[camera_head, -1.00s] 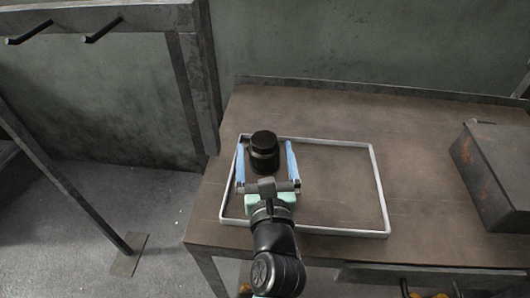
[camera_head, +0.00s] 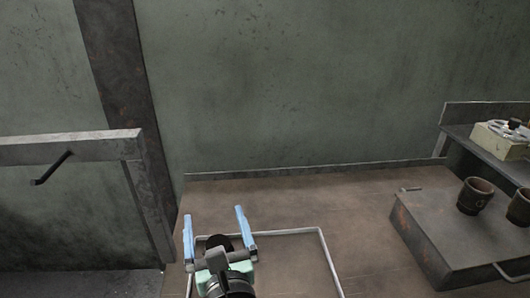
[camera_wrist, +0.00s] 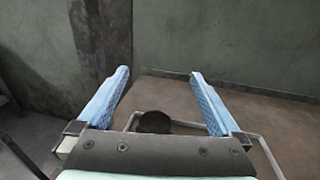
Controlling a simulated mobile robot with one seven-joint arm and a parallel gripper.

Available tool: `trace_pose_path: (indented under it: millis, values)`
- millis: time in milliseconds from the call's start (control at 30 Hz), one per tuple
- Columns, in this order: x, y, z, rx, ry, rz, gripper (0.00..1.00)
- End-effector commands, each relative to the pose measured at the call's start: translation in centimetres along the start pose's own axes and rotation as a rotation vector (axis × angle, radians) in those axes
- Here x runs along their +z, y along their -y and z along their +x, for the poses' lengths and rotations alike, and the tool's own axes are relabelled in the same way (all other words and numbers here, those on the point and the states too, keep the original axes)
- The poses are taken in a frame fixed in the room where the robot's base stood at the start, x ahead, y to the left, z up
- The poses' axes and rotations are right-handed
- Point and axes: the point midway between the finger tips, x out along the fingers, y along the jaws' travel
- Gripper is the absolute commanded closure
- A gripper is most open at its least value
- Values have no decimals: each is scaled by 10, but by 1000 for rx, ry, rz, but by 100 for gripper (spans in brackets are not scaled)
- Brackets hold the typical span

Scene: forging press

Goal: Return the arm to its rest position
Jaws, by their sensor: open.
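My gripper (camera_head: 213,214) is at the lower left of the head view, over the brown table. Its two blue fingers are spread wide and hold nothing. In the wrist view the gripper (camera_wrist: 160,74) also shows its fingers apart. A dark round jar (camera_head: 220,241) shows behind the gripper body in the head view, mostly hidden. Its dark round top (camera_wrist: 154,121) shows between the fingers in the wrist view, lower than the fingertips and apart from them. The jar is within a pale rectangular frame (camera_head: 326,250) on the table.
A rusty metal box (camera_head: 430,235) with two dark cups (camera_head: 474,195) on it stands at the right. A shelf (camera_head: 488,149) with a pale block (camera_head: 497,142) is behind it. A grey rail (camera_head: 75,148) with a hook stands left. The table's back middle (camera_head: 310,195) is bare.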

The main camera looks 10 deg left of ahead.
Motion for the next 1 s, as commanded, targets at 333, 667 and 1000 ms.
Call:
trace_pose_path:
  millis: [333,667,1000]
  values:
    - [97,30,-5,-138,131,-677,0]
    - [227,66,-45,-499,134,-1663,0]
    - [343,87,-123,-1007,-233,-2575,0]
